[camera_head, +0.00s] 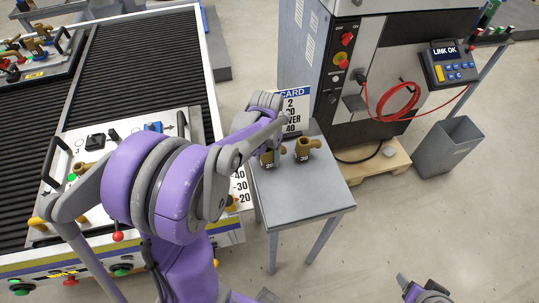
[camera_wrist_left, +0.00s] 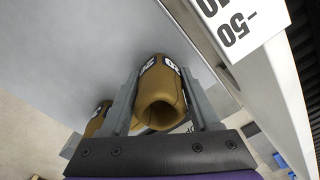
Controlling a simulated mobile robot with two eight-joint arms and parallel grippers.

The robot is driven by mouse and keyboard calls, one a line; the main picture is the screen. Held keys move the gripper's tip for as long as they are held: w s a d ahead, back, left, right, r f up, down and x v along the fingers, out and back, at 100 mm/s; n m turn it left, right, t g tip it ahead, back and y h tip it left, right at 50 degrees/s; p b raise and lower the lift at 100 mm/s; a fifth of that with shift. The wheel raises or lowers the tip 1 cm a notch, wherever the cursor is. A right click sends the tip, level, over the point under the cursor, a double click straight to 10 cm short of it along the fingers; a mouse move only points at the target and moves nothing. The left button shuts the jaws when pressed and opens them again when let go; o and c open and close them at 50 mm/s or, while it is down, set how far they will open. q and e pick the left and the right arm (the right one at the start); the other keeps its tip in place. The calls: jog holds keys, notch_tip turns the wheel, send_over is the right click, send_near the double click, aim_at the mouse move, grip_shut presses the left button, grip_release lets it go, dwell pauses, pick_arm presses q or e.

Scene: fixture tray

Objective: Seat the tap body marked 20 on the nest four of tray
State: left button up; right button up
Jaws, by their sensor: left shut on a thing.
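The tap body marked 20 (camera_head: 268,160) is a brass piece with a dark label at the left of the grey side table. My left gripper (camera_head: 269,146) reaches down over it, partly hidden by its own wrist. In the left wrist view, the left gripper's fingers (camera_wrist_left: 155,100) are shut on a brass tap body (camera_wrist_left: 160,90) with its open round end toward the camera. Whether it touches the table I cannot tell. The white tray (camera_head: 75,140) lies on the conveyor, largely behind my left arm; I cannot make out nest four. My right gripper (camera_head: 425,290) shows only partly at the bottom edge.
The tap body marked 30 (camera_head: 306,147) stands on the side table (camera_head: 310,190), right of the held one. A printed card (camera_head: 293,104) stands behind them. The conveyor (camera_head: 150,60) is at left, a grey cabinet (camera_head: 375,70) behind, and a bin (camera_head: 447,147) at right.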

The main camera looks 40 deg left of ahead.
pick_arm(q)
grip_shut()
notch_tip(320, 180, up, 10)
jog(key=shift+p, duration=0.3)
pick_arm(e)
jog(key=shift+w+r, duration=0.2)
jog(key=shift+r, duration=0.2)
pick_arm(q)
notch_tip(320, 180, up, 4)
jog(key=shift+w+f+p, duration=0.1)
jog(key=shift+f+p, duration=0.15)
jog(key=shift+p, duration=0.55)
pick_arm(e)
jog(key=shift+w+r, duration=0.35)
jog(key=shift+r, duration=0.25)
jog(key=shift+w+r, duration=0.3)
jog(key=shift+r, duration=0.3)
jog(key=shift+s, duration=0.15)
